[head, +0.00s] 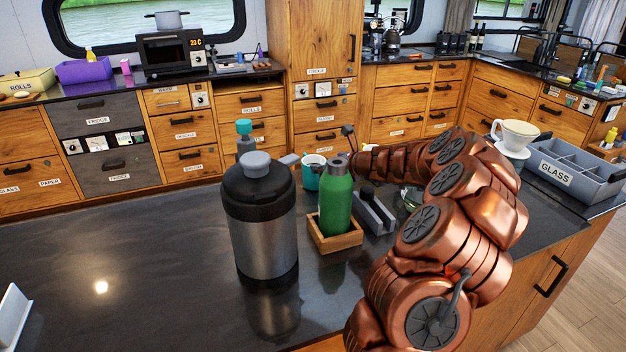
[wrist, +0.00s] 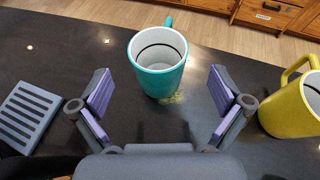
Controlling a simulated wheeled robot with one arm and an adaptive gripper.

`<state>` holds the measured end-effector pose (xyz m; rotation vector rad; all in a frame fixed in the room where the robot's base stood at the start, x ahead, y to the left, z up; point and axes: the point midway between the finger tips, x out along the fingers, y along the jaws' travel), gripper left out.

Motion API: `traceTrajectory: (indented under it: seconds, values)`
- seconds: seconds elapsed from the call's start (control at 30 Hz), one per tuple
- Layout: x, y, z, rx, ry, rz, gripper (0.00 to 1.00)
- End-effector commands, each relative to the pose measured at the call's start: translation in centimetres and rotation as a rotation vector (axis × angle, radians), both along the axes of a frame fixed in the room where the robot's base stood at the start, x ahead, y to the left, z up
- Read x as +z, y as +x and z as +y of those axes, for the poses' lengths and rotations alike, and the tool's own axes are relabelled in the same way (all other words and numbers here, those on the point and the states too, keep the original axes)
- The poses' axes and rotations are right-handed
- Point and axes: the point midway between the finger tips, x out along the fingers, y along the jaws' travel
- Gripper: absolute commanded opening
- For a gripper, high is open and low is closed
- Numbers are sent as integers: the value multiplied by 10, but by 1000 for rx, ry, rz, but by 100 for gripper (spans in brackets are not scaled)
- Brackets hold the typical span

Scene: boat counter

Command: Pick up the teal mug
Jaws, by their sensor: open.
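The teal mug (wrist: 160,82) stands upright on the dark counter in the wrist view. Its white inside is visible and its handle points away from my gripper. It also shows in the head view (head: 311,178), partly hidden behind the green bottle. My gripper (wrist: 160,78) is open, with its two purple-padded fingers spread left and right of the near side of the mug. Clear gaps show between the mug and both fingers, and nothing is held. In the head view the fingers are mostly hidden behind the bottle and my arm.
A yellow mug (wrist: 292,108) stands close on the right in the wrist view; a grey slotted rack (wrist: 30,115) is at left. The green bottle (head: 336,203) in a wooden box (head: 335,243) and a large steel flask (head: 262,230) stand nearby. The counter's left is mostly clear.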

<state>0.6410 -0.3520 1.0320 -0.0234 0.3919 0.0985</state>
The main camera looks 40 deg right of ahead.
Motion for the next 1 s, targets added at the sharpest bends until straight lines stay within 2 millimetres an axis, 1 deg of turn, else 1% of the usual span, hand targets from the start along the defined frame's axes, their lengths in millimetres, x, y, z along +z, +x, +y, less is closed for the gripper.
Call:
traceTrajectory:
  seconds: [0.2,0.37,0.6,0.7,0.83,1.0]
  values:
    - [-7,17,3,3,0,2,100]
    - [-10,26,4,1,0,0,100]
    - [-26,49,8,2,0,3,100]
    - [-29,57,9,2,1,2,100]
    - [-31,64,9,0,-1,1,100]
    - [-32,66,9,0,0,0,100]
